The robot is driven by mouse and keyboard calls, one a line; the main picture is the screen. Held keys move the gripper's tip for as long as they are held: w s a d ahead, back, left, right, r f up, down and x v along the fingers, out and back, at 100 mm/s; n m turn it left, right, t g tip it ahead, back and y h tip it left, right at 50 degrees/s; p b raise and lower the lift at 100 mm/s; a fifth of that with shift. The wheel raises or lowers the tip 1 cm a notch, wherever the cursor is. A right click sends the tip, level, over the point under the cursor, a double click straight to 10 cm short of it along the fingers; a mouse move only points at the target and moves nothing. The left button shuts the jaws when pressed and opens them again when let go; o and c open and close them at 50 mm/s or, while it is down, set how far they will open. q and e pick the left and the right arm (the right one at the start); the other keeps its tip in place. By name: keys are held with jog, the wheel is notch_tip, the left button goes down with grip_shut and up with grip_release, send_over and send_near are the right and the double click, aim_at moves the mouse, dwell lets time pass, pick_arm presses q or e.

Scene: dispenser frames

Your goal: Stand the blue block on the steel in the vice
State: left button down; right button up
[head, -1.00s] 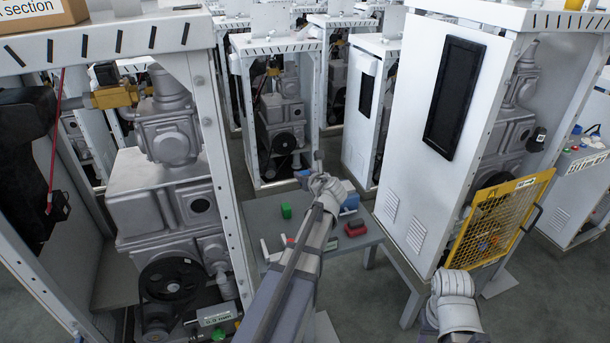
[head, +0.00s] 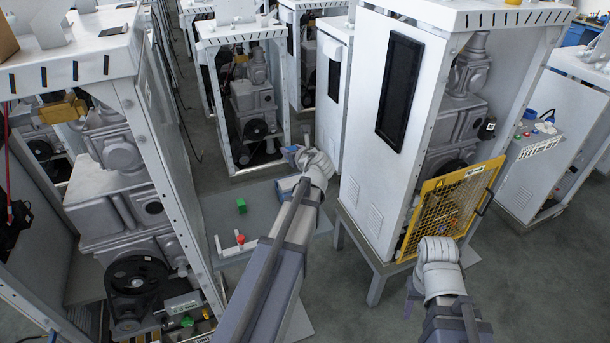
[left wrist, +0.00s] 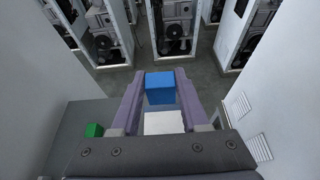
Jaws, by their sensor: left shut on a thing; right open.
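The blue block (left wrist: 160,88) is between the two fingers of my left gripper (left wrist: 153,92) in the left wrist view, and the gripper is shut on it. A pale, flat-topped piece (left wrist: 164,122) shows just below the block in that view; I cannot tell whether it is the steel or whether they touch. In the head view my left gripper (head: 292,160) is over the far right of the table, with a patch of blue beside it. My arm hides most of the vice area. My right gripper (head: 412,293) is open and low at the right, its fingers mostly hidden.
The grey table (head: 275,200) carries a green block (head: 241,205) and a small red-and-white item (head: 239,240). A tall white cabinet (head: 362,160) with a yellow mesh guard (head: 450,208) stands close on the right. A machine frame (head: 155,150) stands on the left.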

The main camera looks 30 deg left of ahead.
aim_at(293, 183)
pick_arm(q)
jog(key=shift+a+f+b, duration=0.1)
jog(key=shift+f+b, duration=0.45)
jog(key=shift+b, duration=0.05)
notch_tip(293, 183, down, 9)
jog(key=b, duration=0.9)
jog(key=shift+f, duration=0.2)
jog(key=shift+c, duration=2.1)
grip_release()
jog(key=shift+r, duration=0.1)
